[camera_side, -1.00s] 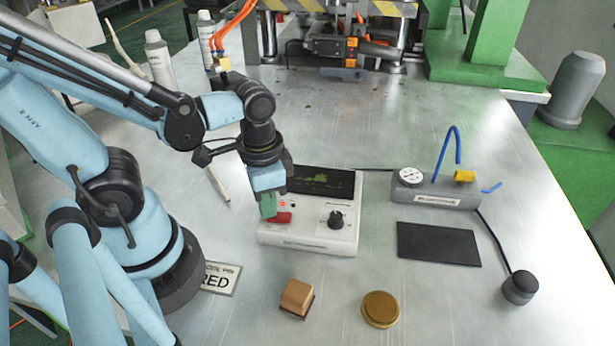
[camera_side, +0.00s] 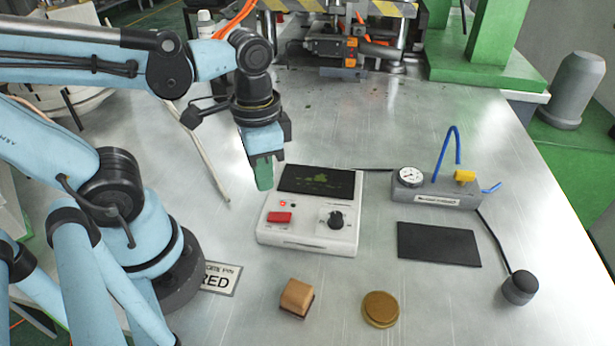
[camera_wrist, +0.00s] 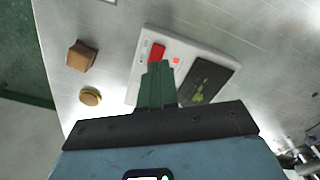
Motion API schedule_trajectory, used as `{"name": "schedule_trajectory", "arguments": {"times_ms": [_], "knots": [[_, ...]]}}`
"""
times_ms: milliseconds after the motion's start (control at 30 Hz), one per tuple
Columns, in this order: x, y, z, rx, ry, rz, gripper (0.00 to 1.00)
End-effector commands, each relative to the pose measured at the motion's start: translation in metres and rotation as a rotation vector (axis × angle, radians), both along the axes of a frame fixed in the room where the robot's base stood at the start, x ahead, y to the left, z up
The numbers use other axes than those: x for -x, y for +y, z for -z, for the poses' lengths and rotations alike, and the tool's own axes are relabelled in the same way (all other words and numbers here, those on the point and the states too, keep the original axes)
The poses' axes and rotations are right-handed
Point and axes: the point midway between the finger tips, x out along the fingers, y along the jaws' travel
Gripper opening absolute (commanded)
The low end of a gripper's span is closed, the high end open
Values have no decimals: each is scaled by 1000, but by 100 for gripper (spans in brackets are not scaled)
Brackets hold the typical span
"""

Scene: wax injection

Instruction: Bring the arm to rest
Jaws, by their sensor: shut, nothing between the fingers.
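My gripper (camera_side: 264,172) is shut and empty, with its green fingertips together. In the side view it hangs above the table at the back left corner of the white control box (camera_side: 312,240), apart from it. The box has a red switch (camera_side: 280,217), a small lit red light, a black knob (camera_side: 336,219) and a dark screen with green marks. In the wrist view the green fingers (camera_wrist: 158,75) overlap the box (camera_wrist: 185,48), and they hide part of it. The red switch (camera_wrist: 157,52) shows just past their tips.
A wooden block (camera_side: 296,297) and a brass disc (camera_side: 380,309) lie in front of the box. A black pad (camera_side: 438,244), a grey gauge block (camera_side: 436,190) with a blue tube and a black button (camera_side: 520,288) are at the right. The table behind the box is mostly clear.

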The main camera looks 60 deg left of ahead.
Motion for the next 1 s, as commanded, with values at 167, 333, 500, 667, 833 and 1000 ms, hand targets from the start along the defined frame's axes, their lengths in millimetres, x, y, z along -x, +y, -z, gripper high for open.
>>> {"name": "schedule_trajectory", "arguments": {"times_ms": [167,333,500,667,833,1000], "knots": [[0,0,-2,0,0,0,0],[0,0,-2,1,-2,-1,0],[-17,3,-1,14,-121,-52,0],[-50,12,-7,44,-360,-154,0],[-76,21,-19,71,-556,-232,0],[-84,23,-25,81,-620,-255,0]]}}
